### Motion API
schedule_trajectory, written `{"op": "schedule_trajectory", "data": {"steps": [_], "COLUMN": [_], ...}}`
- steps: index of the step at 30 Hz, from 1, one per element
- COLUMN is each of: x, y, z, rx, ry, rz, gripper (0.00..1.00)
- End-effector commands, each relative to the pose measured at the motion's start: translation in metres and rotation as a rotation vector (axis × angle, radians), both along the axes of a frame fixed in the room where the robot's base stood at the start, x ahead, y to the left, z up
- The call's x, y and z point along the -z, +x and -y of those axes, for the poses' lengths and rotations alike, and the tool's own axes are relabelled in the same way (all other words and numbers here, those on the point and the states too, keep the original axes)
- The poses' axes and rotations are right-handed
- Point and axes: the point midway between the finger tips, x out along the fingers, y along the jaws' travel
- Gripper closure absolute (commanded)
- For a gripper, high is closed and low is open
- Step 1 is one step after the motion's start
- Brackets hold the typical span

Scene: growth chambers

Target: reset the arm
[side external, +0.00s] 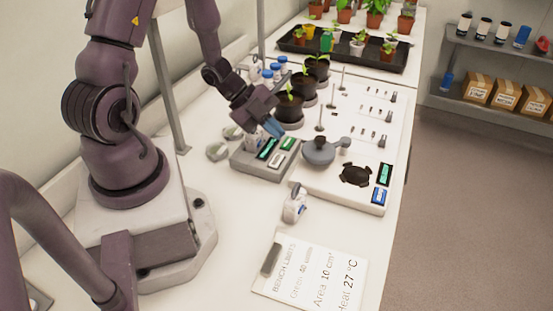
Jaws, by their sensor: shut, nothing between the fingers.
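My gripper (273,129) is in the middle of the side external view, at the end of my purple arm. Its bluish fingertips point down and are shut with nothing held. It hangs just above or in front of a grey device (263,162) with green displays; I cannot tell whether it touches it. Dark pots with seedlings (289,107) stand just behind and right of the gripper.
A white panel (334,183) carries a grey round-bodied vessel (318,151), a black part (355,174) and small pegs. A clipboard (311,277) lies at the front. A black plant tray (343,52) stands at the back. Shelves with boxes (506,94) are at right.

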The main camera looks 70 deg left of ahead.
Motion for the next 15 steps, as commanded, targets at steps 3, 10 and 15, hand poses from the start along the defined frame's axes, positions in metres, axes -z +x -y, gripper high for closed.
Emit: {"op": "schedule_trajectory", "data": {"steps": [3, 10, 15], "x": [0.000, 0.000, -0.017], "y": [0.000, 0.001, 0.016], "z": [0.000, 0.000, -0.014], "rx": [0.000, -0.001, -0.096], "ry": [0.000, 0.003, 0.106], "rz": [0.000, 0.001, -0.015], "gripper": [1.00, 1.00, 1.00]}}
